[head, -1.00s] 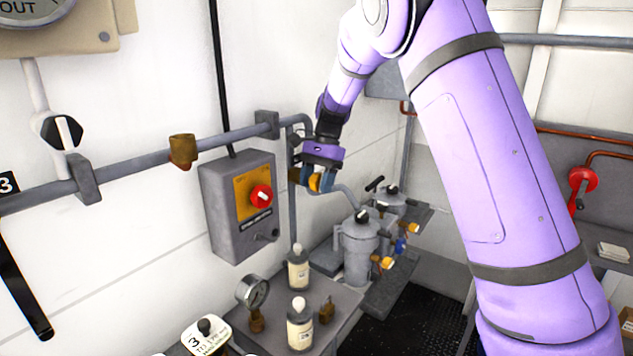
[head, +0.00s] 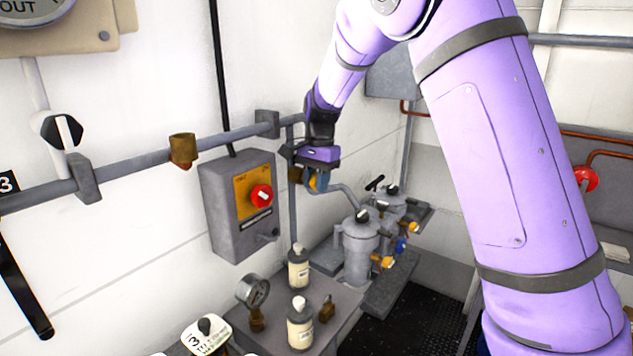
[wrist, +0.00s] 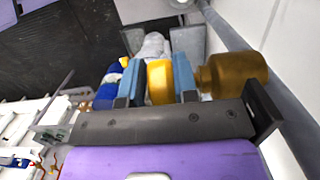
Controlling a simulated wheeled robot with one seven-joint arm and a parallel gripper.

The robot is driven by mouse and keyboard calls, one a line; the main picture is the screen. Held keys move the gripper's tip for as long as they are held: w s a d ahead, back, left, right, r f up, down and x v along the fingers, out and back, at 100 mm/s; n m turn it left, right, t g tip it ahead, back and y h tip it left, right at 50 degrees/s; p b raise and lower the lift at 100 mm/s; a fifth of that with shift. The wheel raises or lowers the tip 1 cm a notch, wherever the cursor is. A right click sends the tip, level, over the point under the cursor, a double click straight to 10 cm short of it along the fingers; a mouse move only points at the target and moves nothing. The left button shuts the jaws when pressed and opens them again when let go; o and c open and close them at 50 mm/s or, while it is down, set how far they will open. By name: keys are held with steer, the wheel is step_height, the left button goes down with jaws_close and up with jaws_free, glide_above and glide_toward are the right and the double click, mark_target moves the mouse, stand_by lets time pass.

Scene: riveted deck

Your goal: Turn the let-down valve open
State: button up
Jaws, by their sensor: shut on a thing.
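My gripper (head: 318,181) is at the pipe run on the wall, just above and left of the grey canisters. In the wrist view my gripper (wrist: 158,82) has its two blue fingers on either side of a yellow valve handle (wrist: 160,83), touching it. A brass valve body (wrist: 232,75) sits just right of the fingers. In the head view the brass body (head: 296,174) shows beside the gripper, and the handle is mostly hidden behind the fingers.
A grey box with a red knob (head: 261,196) is on the wall to the left. Two bottles (head: 299,268) and a gauge (head: 253,291) stand on the bench below. Grey canisters (head: 361,241) with yellow taps stand below right of my gripper.

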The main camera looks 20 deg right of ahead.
steer(key=o, duration=0.9)
steer(key=r, duration=0.7)
steer(key=d+r, duration=0.1)
steer(key=r, duration=0.2)
steer(key=shift+w+r, duration=0.15)
steer(key=shift+w, duration=0.25)
steer(key=shift+r, duration=0.2)
